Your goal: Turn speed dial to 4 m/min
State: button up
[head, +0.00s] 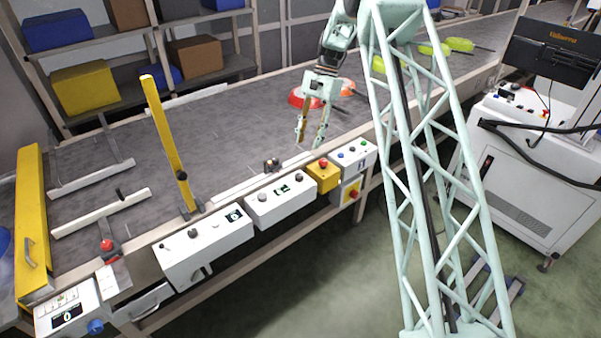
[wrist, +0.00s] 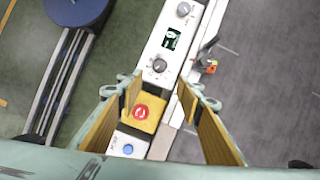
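My gripper (head: 309,139) is open and empty, its fingers pointing down above the conveyor's near edge. In the wrist view, the open fingers (wrist: 159,98) straddle the picture around the yellow stop-button box. A white control box (head: 281,201) with two dark knobs and a small display stands on the edge. In the wrist view, one knob (wrist: 159,66) lies just beyond the fingertips, with the display (wrist: 172,38) and another knob (wrist: 183,9) further up. A second white box (head: 203,247) also has knobs and a display. Dial labels are too small to read.
A yellow box (head: 323,174) with a red button and a white button box (head: 354,154) sit right of the control box. A yellow post (head: 165,140) rises at left.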

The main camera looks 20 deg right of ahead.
aim_at(300, 175)
jog(key=shift+b+x, duration=0.95)
jog(key=shift+x, duration=5.95)
jog(key=shift+w, duration=0.1)
jog(key=c, duration=0.8)
